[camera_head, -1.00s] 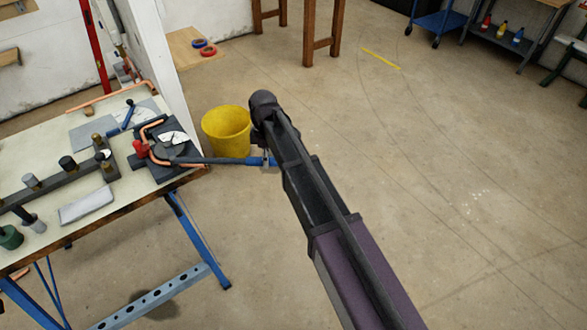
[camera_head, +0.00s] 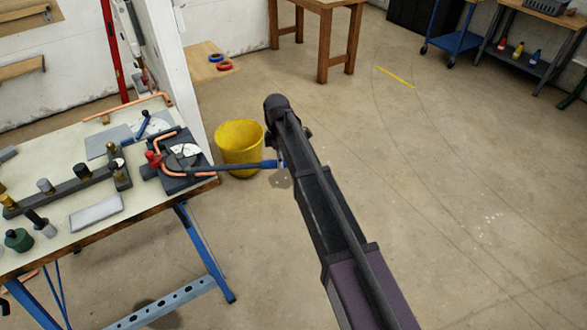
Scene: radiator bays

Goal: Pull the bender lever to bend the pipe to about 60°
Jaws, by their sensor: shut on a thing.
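The pipe bender (camera_head: 188,180) sits on a dark base at the bench's right end, with a pale dial (camera_head: 187,151) on it. A copper pipe (camera_head: 166,172) runs through it and shows a bend; its exact angle cannot be read. The bender lever (camera_head: 235,167) reaches right from the bender, past the bench edge, to a blue grip. My gripper (camera_head: 280,168) is at the lever's blue end and shut on it; my arm hides most of the fingers.
The workbench (camera_head: 100,233) also bears a dark rail with pegs (camera_head: 70,187) and a grey block (camera_head: 95,213). A yellow bucket (camera_head: 239,150) stands on the floor just behind the lever. A white partition (camera_head: 192,75) rises behind the bench.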

